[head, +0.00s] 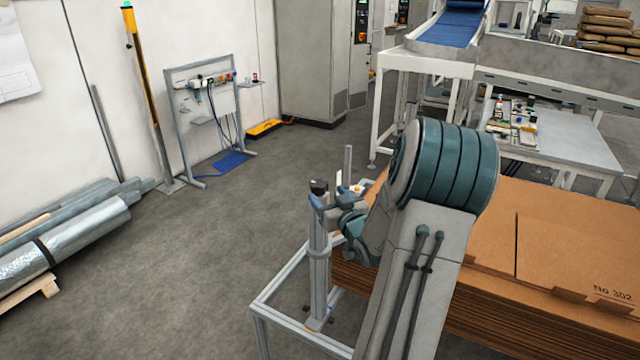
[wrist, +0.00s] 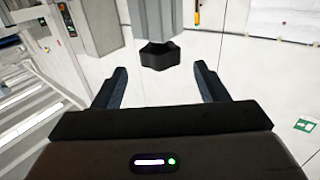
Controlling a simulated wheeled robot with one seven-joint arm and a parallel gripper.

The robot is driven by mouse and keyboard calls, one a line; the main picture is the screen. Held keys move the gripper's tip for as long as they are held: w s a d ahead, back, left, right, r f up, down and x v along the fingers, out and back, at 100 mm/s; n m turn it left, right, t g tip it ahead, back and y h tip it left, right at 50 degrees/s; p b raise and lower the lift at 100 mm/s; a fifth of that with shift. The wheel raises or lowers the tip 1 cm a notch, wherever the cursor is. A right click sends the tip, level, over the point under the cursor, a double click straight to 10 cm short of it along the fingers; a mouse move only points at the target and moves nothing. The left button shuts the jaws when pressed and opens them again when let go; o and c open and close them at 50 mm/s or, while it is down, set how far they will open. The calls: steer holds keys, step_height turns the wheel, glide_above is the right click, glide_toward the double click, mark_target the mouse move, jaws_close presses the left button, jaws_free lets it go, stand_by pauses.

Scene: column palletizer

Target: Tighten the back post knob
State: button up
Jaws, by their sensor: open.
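A black lobed knob (wrist: 160,56) sits at the end of a grey post or bracket (wrist: 150,22) in the wrist view. My gripper (wrist: 161,80) is open, with one finger on either side of the knob's line. The knob is ahead of the fingertips and no contact shows. In the head view a black knob (head: 319,187) tops a grey upright post (head: 318,255) on a metal frame. My gripper end is close beside this post's top, partly hidden by my arm. Whether this is the back post, I cannot tell.
Stacked cardboard sheets (head: 560,235) lie right of the post, behind my arm. The metal frame's rail (head: 280,285) runs low in front. A thinner upright (head: 347,163) stands beyond the post. Open floor (head: 210,260) lies to the left.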

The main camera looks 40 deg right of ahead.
mark_target(323, 191)
steer(key=p+x, duration=0.1)
steer(key=x, duration=0.4)
steer(key=shift+w+d, duration=0.1)
steer(key=shift+w, duration=0.2)
steer(key=c, duration=1)
